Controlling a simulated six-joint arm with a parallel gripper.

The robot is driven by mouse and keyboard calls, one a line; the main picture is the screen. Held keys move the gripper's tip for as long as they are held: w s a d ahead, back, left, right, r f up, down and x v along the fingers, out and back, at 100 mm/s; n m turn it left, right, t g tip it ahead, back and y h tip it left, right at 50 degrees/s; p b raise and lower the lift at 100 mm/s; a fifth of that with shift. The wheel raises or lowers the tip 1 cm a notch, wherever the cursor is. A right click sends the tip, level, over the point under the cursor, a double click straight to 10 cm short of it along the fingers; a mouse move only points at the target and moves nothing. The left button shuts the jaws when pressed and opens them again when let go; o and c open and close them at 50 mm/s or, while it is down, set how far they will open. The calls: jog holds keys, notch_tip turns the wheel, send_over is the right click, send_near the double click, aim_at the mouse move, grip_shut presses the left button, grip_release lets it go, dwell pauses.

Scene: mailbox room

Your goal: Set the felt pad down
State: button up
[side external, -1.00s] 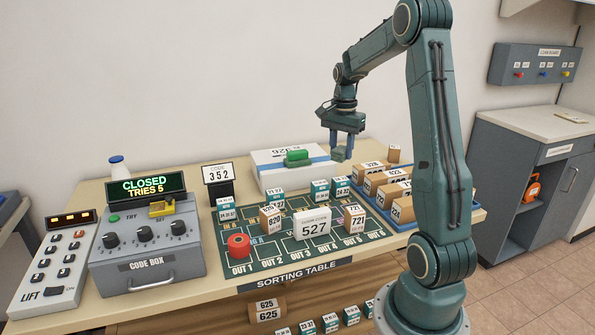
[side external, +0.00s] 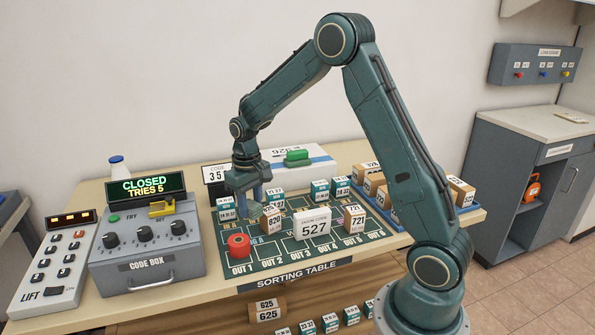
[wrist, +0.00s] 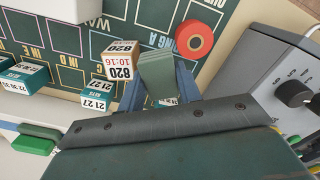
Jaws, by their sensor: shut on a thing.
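My gripper (side external: 256,201) is shut on a grey-green block that I take to be the felt pad (side external: 254,210). It hangs over the back left of the sorting mat (side external: 274,250), near the 820 parcel (side external: 272,219). In the wrist view the felt pad (wrist: 157,72) sits between my two blue fingers (wrist: 159,88). There it appears between the 820 parcel (wrist: 121,66) and the red roll (wrist: 194,39). I cannot tell whether the pad touches the mat.
A white box (side external: 320,166) with a green item (side external: 297,155) is at the back.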

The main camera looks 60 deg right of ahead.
jog(key=a+n, duration=0.1)
jog(key=a+f+n, duration=0.1)
jog(key=a, duration=0.1)
jog(key=w+a+n, duration=0.1)
jog(key=shift+a+f, duration=0.35)
jog(key=shift+a, duration=0.05)
jog(key=shift+d+r, duration=0.1)
dwell(0.4)
jog(key=s+d+r+m, duration=0.4)
jog(key=d+r, duration=0.2)
jog(key=d, duration=0.2)
jog(key=s+d+r+m, duration=0.4)
jog(key=d+r+m, duration=0.1)
jog(key=d+r, duration=0.2)
jog(key=shift+s+d+r, duration=0.3)
jog(key=shift+s+d, duration=0.1)
jog(key=shift+d, duration=0.1)
jog(key=shift+f, duration=0.1)
notch_tip(320, 180, down, 20)
jog(key=shift+r, duration=0.1)
dwell(0.5)
